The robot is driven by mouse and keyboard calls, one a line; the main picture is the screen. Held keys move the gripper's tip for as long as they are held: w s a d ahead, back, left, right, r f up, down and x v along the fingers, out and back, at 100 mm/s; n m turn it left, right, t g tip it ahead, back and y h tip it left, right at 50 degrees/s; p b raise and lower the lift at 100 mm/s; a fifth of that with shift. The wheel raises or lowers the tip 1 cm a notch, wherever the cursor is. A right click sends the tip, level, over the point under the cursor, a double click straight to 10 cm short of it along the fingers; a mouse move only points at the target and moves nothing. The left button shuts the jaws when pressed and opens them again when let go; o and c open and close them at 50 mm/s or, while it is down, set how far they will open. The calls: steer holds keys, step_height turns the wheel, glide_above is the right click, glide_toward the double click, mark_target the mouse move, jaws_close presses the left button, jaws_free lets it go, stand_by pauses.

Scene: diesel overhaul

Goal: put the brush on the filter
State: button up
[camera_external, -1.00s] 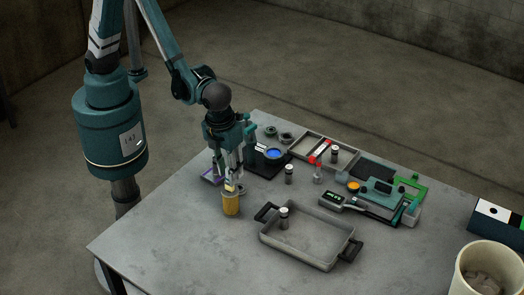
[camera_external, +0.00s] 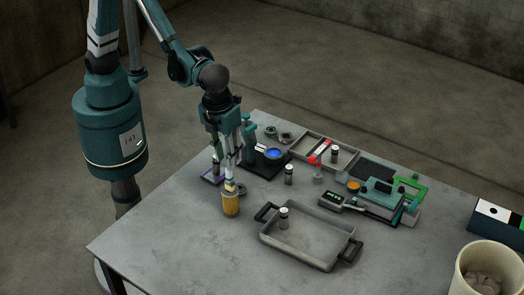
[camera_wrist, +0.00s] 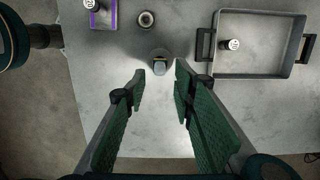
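A yellow ribbed cylinder, apparently the filter (camera_external: 231,204), stands upright on the table below my gripper. A small pale piece, possibly the brush (camera_external: 230,187), shows at its top; I cannot tell its exact shape or whether it touches. In the wrist view a small grey piece with a pale face (camera_wrist: 159,66) sits just beyond the gap between my fingertips. My gripper (camera_wrist: 161,74) is open, with its fingers clearly apart and nothing pinched between them. In the external view my gripper (camera_external: 229,176) points down close above the cylinder.
A grey tray with black handles (camera_external: 345,245) holds a dark capped cylinder (camera_external: 284,218). A long divided tray (camera_external: 345,157), a teal device (camera_external: 380,192) and a bin (camera_external: 460,285) are farther right. The front left is clear.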

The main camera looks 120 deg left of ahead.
steer(key=shift+d+r, duration=0.2)
steer(key=shift+r, duration=1.25)
steer(key=shift+d+r, duration=0.15)
steer(key=shift+r, duration=1.3)
steer(key=s+a+r+n+t+h, duration=0.1)
steer(key=s+a+r+n+t, duration=0.3)
steer(key=s+r+n, duration=0.55)
steer(key=s+a+r+n+t, duration=0.1)
steer(key=s+n, duration=0.3)
steer(key=s, duration=0.4)
steer(key=s+a+r+n+t, duration=0.1)
steer(key=s+a+n+t, duration=0.1)
steer(key=s, duration=0.6)
steer(key=shift+s+a+n, duration=0.35)
steer(key=shift+a+n, duration=0.4)
steer(key=shift+n, duration=0.5)
step_height(320, 180, down, 15)
steer(key=b, duration=1.5)
steer(key=shift+r, duration=0.2)
